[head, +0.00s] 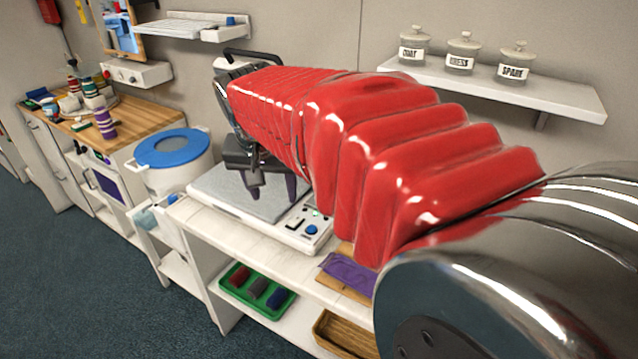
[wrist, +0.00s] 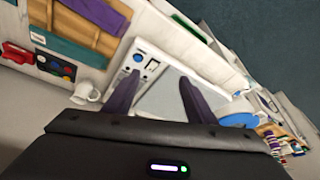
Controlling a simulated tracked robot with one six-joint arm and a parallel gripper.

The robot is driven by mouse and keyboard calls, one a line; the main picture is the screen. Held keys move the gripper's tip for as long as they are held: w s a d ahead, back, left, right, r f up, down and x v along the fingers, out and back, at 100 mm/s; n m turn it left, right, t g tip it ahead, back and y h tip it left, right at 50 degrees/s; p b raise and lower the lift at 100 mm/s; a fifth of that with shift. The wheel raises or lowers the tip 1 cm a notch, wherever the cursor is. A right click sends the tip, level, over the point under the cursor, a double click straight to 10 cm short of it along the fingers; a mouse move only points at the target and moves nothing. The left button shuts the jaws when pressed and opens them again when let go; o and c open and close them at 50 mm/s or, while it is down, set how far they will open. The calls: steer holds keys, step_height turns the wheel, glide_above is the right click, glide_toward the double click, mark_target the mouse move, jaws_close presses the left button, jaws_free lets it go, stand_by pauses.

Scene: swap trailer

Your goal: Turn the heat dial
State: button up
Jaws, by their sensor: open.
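A flat white appliance with a grey top plate (head: 240,192) stands on the white bench. Its front panel has a round blue dial (head: 311,229), a small lit green light and a dark switch. In the wrist view the blue dial (wrist: 137,57) shows beyond the left finger's tip, beside the grey plate (wrist: 165,92). No label on the dial is readable. My gripper (head: 273,190) is open and empty, its dark fingers pointing down over the grey plate, left of and behind the dial. In the wrist view my gripper (wrist: 160,78) frames the panel and plate edge. The fingers appear apart from the dial.
A white tub with a blue lid (head: 173,148) stands left of the appliance. A purple cloth (head: 350,272) lies right of the panel. A green tray (head: 258,291) sits on the lower shelf. A wall shelf (head: 500,84) holds labelled jars. A white mug (wrist: 85,93) shows in the wrist view.

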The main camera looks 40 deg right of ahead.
steer(key=s+a+f+n+t+y, duration=0.1)
steer(key=s+a+f+n, duration=0.1)
steer(key=s+a+n, duration=0.2)
steer(key=s+a+f+n+t+y, duration=0.1)
steer(key=s+a+f+n, duration=0.1)
steer(key=s+a+n, duration=0.3)
steer(key=s+a, duration=0.4)
steer(key=s, duration=0.2)
steer(key=shift+a+f+y, duration=0.3)
steer(key=shift+a+y, duration=0.1)
steer(key=shift+c, duration=0.3)
